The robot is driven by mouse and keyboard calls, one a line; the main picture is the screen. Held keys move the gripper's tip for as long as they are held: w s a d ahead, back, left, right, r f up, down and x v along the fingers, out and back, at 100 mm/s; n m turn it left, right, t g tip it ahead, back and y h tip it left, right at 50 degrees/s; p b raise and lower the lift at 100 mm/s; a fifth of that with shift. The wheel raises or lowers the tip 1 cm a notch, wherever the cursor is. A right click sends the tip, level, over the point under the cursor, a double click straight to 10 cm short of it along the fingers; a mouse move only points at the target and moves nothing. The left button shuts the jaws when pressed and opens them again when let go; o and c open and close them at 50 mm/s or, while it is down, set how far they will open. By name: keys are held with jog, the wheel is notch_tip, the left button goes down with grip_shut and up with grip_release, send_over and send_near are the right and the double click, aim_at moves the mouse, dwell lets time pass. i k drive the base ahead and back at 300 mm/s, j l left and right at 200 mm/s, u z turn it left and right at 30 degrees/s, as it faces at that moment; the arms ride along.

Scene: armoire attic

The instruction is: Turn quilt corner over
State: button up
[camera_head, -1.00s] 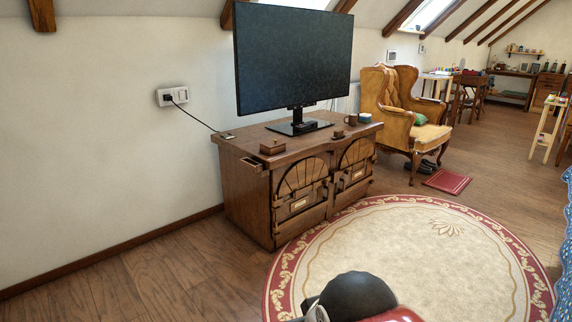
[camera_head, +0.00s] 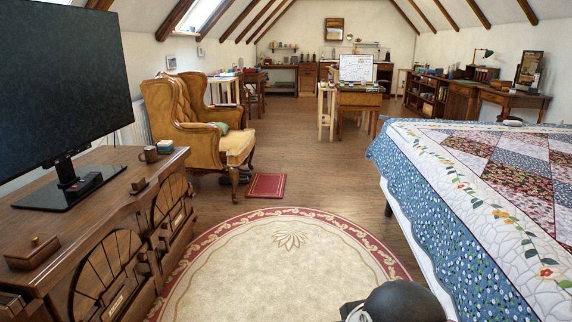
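A patchwork quilt (camera_head: 473,160) lies spread over a bed on the right in the head view. It has a white border with a flower vine and a blue floral edge that hangs down the near side. Its far left corner drapes over the bed's end, and its right part runs out of the picture. No part of it looks folded back. A rounded dark part of my own body shows at the bottom edge, right of centre, near the bed's side. My gripper's fingers are not in view.
A round cream rug (camera_head: 290,262) with a red border covers open floor between the bed and a wooden cabinet (camera_head: 120,240) bearing a television (camera_head: 65,75). A mustard armchair (camera_head: 185,115) and a small red mat (camera_head: 266,186) stand beyond. Wooden floor runs clear toward the far desks.

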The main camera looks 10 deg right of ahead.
aim_at(409, 129)
jog(key=i+z, duration=0.5)
jog(key=i, duration=1.4)
jog(key=i+l, duration=0.1)
jog(key=i, duration=1.6)
jog(key=i+l+z, duration=0.6)
jog(key=k+l, duration=0.05)
jog(key=k, duration=0.05)
